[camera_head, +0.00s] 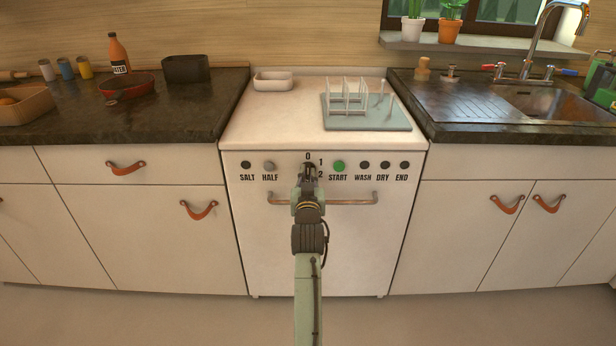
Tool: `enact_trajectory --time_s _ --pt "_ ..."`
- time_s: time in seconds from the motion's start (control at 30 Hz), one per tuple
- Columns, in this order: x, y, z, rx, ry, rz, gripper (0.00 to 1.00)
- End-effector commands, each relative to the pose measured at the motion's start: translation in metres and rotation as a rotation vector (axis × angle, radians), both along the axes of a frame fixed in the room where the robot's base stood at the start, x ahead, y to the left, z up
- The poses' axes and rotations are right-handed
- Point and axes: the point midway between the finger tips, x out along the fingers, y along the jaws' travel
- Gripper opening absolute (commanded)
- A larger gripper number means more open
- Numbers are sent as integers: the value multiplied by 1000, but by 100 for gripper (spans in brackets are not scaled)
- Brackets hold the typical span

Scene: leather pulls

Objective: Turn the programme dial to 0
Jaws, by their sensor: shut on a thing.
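The programme dial (308,166) is on the front panel of the white dishwasher (260,210), below the printed 0 and left of the printed 1 and 2. My gripper (308,171) is shut on the dial and covers most of it. The way the dial points is hidden behind the gripper. My arm reaches up to it from the bottom of the picture, passing in front of the horizontal door handle (351,199).
The green START button (339,166) is close to the right of my gripper, and the grey HALF button (269,167) is to the left. A dish rack (357,98) stands on top. The floor in front is clear.

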Motion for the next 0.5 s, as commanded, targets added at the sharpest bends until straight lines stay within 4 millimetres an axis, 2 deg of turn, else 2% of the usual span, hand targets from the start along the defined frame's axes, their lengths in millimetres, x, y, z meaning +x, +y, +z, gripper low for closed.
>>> enact_trajectory --time_s 0.07,0.1,0.3,0.37,0.5 --pt "0 0 0 -2 0 -1 0" --pt "0 0 0 -2 0 -1 13" --pt "0 0 0 -1 0 0 26" --pt "0 0 0 -1 0 0 30" --pt "0 0 0 0 0 0 31"
